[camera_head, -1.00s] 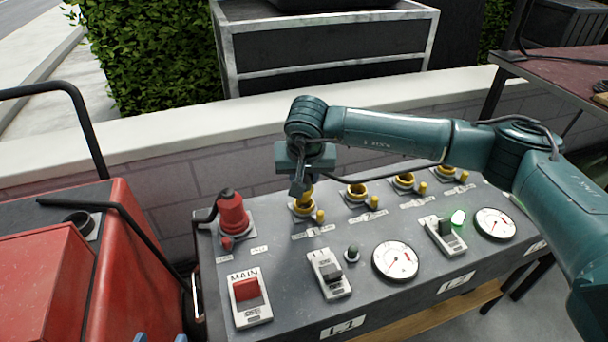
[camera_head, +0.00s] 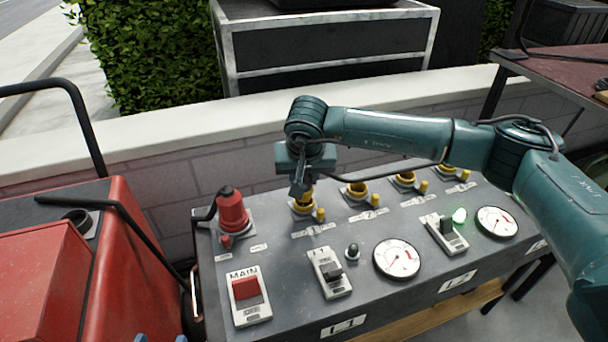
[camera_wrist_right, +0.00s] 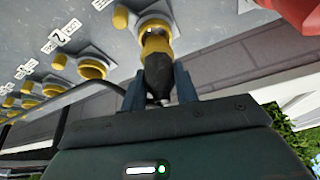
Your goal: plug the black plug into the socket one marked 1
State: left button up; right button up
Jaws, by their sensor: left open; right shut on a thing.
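My right gripper (camera_head: 301,190) points down at the leftmost yellow socket (camera_head: 300,211) of the grey panel. In the right wrist view my right gripper (camera_wrist_right: 160,88) is shut on the black plug (camera_wrist_right: 158,70). The plug's front end has a yellow part (camera_wrist_right: 156,44) that meets the yellow socket (camera_wrist_right: 150,24). How deep it sits, I cannot tell. The neighbouring socket (camera_wrist_right: 93,67) has a plate marked 2 beside it. At the bottom left of the head view, only the blue fingertips of my left gripper (camera_head: 160,338) show, apart and empty.
The panel carries a red plug (camera_head: 232,212), a red MAIN switch (camera_head: 247,289), grey switches, a lit green lamp (camera_head: 460,216) and gauges (camera_head: 397,259). More yellow sockets run to the right, under my right arm. A red machine (camera_head: 125,260) stands left. A low wall (camera_head: 150,180) runs behind.

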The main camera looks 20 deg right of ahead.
jog(key=shift+f+b, duration=1.05)
jog(key=shift+f, duration=0.3)
jog(key=o, duration=1.5)
jog(key=shift+c, duration=0.2)
jog(key=shift+r+p, duration=1.2)
jog(key=shift+r, duration=0.7)
jog(key=shift+r+p, duration=0.35)
jog(key=shift+r, duration=0.25)
